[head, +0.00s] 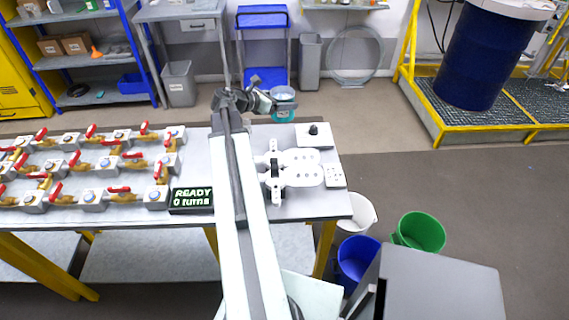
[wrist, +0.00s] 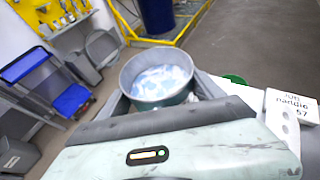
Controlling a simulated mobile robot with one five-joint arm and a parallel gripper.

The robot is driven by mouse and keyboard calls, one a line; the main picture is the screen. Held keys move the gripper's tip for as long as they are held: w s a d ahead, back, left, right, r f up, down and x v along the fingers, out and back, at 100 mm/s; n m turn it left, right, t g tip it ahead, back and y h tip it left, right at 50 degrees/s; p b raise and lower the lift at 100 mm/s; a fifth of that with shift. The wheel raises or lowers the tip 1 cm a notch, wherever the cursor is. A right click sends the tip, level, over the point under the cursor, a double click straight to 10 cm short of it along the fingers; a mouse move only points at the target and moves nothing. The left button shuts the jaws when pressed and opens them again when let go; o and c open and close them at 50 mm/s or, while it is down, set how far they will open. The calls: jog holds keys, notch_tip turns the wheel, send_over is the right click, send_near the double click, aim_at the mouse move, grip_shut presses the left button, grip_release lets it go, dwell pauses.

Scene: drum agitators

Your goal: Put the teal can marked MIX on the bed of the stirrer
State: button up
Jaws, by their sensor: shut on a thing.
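The teal can (head: 283,112) is open-topped with a pale rim. In the wrist view the can (wrist: 158,78) shows a swirled white and light blue content, with my gripper's (wrist: 163,96) fingers on either side of it. My gripper is shut on the can, which looks roughly upright in the head view, up and beyond the bench's far edge. The MIX mark cannot be read. A white device with rounded plates and dark clamps, seemingly the stirrer (head: 302,158), sits on the bench's right end, to the lower right of my gripper.
A black display (head: 192,199) reading "READY 0 turns" stands left of my arm. Several red-handled valves (head: 93,197) fill the bench (head: 325,205) on the left. White, blue (head: 357,258) and green bins (head: 420,232) stand right of it. A dark blue drum (head: 483,58) is at the back right.

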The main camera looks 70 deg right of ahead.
jog(key=shift+w+f+b, duration=0.1)
jog(key=shift+f+b, duration=5.05)
jog(key=shift+b, duration=0.05)
jog(key=shift+r, duration=0.2)
jog(key=shift+f, duration=0.15)
jog(key=o, duration=1.9)
